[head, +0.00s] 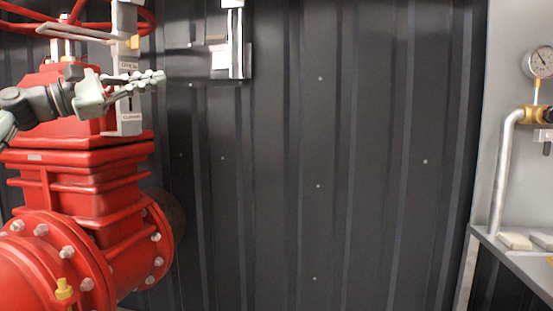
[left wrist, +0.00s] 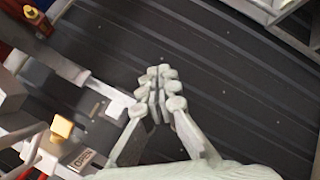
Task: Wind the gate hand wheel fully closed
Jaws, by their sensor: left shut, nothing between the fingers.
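The red gate hand wheel (head: 148,20) is at the top left of the head view, partly cut off by the frame edge. It sits above the red valve body (head: 100,180). A grey indicator plate (head: 129,95) stands beside the stem, with a yellow pointer (head: 133,42) near its upper label. My left gripper (head: 158,79) is below the wheel rim, in front of the plate, shut and empty. In the left wrist view its fingertips (left wrist: 160,90) are together, apart from the yellow pointer (left wrist: 62,127). My right gripper is not in view.
A dark ribbed wall (head: 340,150) fills the middle behind the valve. A pressure gauge (head: 540,62) and a silver pipe (head: 502,170) are at the right, above a grey shelf (head: 510,255). The space right of my left gripper looks clear.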

